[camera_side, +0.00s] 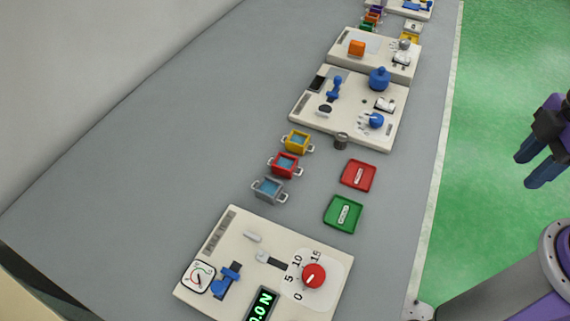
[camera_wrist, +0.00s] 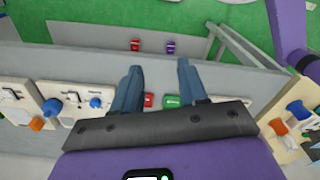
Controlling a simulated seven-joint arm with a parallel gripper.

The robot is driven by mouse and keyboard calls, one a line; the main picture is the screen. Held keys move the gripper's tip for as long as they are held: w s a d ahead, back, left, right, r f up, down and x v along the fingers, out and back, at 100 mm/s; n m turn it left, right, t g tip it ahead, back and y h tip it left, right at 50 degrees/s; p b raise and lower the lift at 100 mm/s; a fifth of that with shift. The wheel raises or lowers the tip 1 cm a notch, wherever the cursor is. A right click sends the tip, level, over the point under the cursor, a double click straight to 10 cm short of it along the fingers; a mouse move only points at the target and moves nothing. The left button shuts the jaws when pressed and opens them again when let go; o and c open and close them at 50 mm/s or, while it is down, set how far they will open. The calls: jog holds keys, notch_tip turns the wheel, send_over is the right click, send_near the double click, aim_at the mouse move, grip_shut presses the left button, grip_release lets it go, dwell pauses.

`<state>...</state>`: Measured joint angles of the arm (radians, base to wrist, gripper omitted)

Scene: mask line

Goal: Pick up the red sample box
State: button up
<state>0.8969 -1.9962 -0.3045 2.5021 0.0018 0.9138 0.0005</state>
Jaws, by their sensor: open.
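A small red box (camera_side: 284,165) with pale handles and a blue inside stands on the grey table in the side view. It sits between a yellow box (camera_side: 296,141) and a grey box (camera_side: 269,189) of the same form. My gripper (camera_side: 528,170) is at the right edge of the side view, over the green floor, well away from the boxes. Its two blue fingers are apart and nothing is between them. The fingers also show in the wrist view (camera_wrist: 159,66). I cannot make out the handled red box in the wrist view.
A flat red tray (camera_side: 358,175) and a green tray (camera_side: 343,213) lie right of the boxes. A cream panel with a red knob (camera_side: 314,275) is in front; another panel (camera_side: 303,115) is behind. Red (camera_wrist: 135,45) and purple (camera_wrist: 171,47) bins show in the wrist view.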

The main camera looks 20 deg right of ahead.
jog(key=o, duration=0.7)
jog(key=m, duration=2.1)
send_over(286, 159)
notch_tip(286, 159, down, 2)
jog(key=f, duration=1.1)
jog(key=shift+d, duration=0.2)
jog(key=shift+a+f, duration=0.2)
jog(key=shift+f, duration=2.55)
